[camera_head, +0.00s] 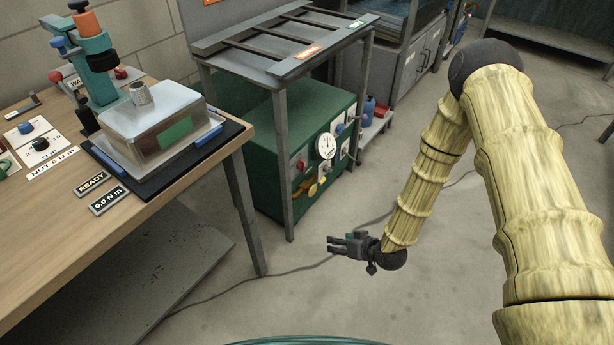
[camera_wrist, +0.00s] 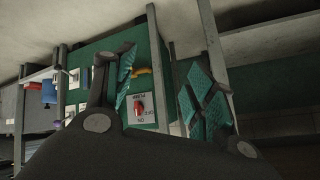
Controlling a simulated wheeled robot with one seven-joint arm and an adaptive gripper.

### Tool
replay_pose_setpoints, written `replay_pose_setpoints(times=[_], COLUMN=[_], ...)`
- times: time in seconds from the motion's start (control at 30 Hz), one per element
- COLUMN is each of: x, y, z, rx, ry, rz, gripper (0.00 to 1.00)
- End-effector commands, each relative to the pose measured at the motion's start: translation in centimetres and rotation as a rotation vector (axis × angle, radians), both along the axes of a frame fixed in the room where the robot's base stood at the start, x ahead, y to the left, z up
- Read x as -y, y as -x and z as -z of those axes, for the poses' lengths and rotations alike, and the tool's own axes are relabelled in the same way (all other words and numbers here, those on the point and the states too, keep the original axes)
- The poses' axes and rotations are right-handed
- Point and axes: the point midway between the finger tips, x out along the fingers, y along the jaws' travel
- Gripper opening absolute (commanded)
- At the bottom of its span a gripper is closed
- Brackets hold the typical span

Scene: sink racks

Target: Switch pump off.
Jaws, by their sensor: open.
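A red knob (camera_wrist: 138,107) sits on a white plate between my fingers in the wrist view, with upside-down lettering that seems to read PUMP; its exact setting is too small to read. A red knob also shows on the front of the green cabinet (camera_head: 268,150) under the rack, left of the round gauge, in the head view (camera_head: 301,165). My gripper (camera_head: 332,243) is open and empty, low over the floor in front of the cabinet. In the wrist view its two fingers (camera_wrist: 166,72) stand either side of the plate, apart from the knob.
A round white gauge (camera_head: 326,145) and a yellow handle (camera_head: 314,189) are on the cabinet front. A grey rack (camera_head: 285,68) with legs stands over it. A wooden workbench (camera_head: 60,232) is on the left. The floor before the cabinet is open, with a thin cable.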

Motion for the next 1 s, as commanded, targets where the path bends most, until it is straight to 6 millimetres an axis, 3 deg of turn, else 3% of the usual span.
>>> replay_pose_setpoints(times=[0.03, 0.2, 0.6, 0.8, 1.0], x=[-0.4, -1.9, -3.1, -2.7, -2.4], y=[-2.3, -9.1, -21.8, -25.6, -27.2], z=[1.6, 1.9, 0.3, -1.2, -2.3], rx=[0.052, 0.221, 0.598, 0.742, 0.810], ry=[-0.023, -0.095, -0.217, -0.244, -0.254], rz=[-0.017, -0.085, -0.265, -0.348, -0.394], gripper=[0.55, 0.55, 0.55, 0.55, 0.55])
